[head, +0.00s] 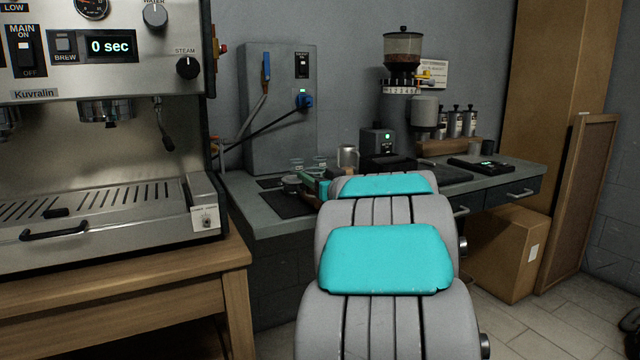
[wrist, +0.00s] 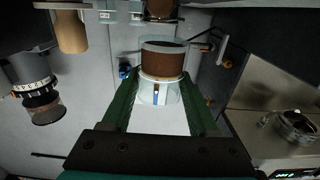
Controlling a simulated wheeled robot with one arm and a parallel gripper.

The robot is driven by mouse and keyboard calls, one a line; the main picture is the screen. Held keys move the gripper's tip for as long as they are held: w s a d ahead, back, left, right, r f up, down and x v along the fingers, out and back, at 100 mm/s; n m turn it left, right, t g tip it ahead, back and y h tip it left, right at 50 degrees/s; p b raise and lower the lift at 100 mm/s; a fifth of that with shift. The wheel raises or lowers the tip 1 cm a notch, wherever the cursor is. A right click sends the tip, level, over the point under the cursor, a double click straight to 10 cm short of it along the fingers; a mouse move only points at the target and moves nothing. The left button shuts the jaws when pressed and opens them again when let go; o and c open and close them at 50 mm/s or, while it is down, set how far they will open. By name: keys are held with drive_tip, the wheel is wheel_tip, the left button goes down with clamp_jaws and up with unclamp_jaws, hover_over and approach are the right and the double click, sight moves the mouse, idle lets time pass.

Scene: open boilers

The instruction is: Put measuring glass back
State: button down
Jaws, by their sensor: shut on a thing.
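My gripper (wrist: 160,78) has green fingers on either side of a clear measuring glass (wrist: 158,94) with a small blue mark and a brown band in its upper part in the wrist view. The fingers are shut on it. I cannot tell whether the brown is its content or something seen through it. In the head view my gripper (head: 316,187) is over the left end of the grey counter (head: 258,222), mostly hidden behind my arm. A small glass vessel (head: 291,184) shows just left of it, at the dark mat (head: 285,205). I cannot tell whether the held glass touches the counter.
Small clear glasses (head: 297,163) and a metal jug (head: 347,156) stand behind my gripper. A coffee grinder (head: 402,100) and a scale (head: 482,165) are further right. The espresso machine (head: 105,195) is at left, on a wooden table (head: 190,268).

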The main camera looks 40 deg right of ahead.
sight(320, 169)
drive_tip(key=w+d, duration=0.1)
drive_tip(key=d, duration=0.1)
drive_tip(key=w+d, duration=0.4)
drive_tip(key=shift+w+f, duration=0.2)
drive_tip(key=shift+f, duration=0.1)
drive_tip(key=shift+f+b, duration=0.3)
drive_tip(key=shift+f, duration=1.55)
drive_tip(key=shift+c, duration=0.8)
unclamp_jaws()
